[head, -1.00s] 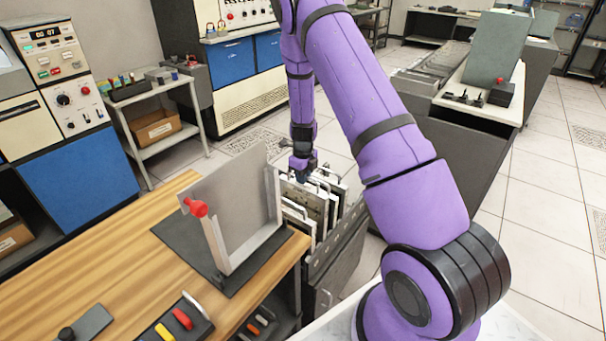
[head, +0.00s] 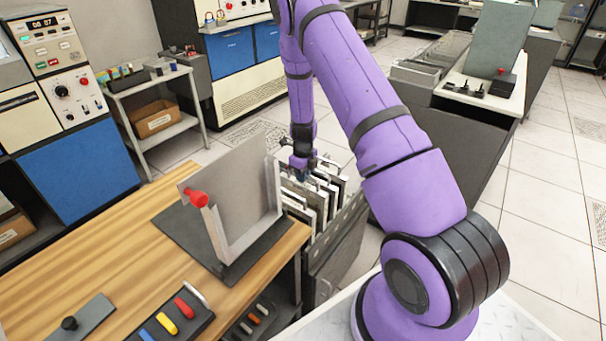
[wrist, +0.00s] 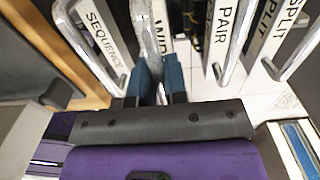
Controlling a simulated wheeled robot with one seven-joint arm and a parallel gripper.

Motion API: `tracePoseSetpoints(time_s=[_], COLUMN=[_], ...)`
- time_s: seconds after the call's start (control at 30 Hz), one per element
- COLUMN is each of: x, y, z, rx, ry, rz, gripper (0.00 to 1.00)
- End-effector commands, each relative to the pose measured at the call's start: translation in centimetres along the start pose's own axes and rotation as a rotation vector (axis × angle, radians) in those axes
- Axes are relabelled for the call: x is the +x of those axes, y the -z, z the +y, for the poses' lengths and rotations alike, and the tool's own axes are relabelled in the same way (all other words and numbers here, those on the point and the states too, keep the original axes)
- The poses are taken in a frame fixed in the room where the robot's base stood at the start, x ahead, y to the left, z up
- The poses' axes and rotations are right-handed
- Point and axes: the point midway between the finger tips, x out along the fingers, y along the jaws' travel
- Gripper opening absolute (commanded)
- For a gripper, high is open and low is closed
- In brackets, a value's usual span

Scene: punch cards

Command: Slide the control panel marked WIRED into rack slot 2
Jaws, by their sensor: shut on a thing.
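My gripper (head: 302,176) reaches down over the panels beside the table. In the wrist view, its blue fingers (wrist: 160,80) are shut on the metal handle (wrist: 149,38) of the panel in the middle. That panel's label is mostly hidden by the handle and fingers; the letters showing fit WIRED. The panel marked SEQUENCE (wrist: 101,38) is at its left, and the panel marked PAIR (wrist: 222,30) at its right. In the head view, several panels (head: 307,200) stand upright in a grey holder (head: 337,240). Which panel I hold cannot be told there. No slot numbers are readable.
A grey upright frame (head: 233,255) with a red knob (head: 196,197) stands on the wooden table (head: 90,270), close left of the panels. Open floor lies beyond the holder.

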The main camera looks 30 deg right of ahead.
Motion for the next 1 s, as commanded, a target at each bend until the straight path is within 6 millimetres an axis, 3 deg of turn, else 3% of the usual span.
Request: tracePoseSetpoints(time_s=[0.43,1.0], x=[0.1,2.3], y=[-0.1,-0.1], z=[0.0,0.0], rx=[0.000,0.000], ry=[0.002,0.001], rz=[-0.002,-0.002], gripper=[0.00,0.00])
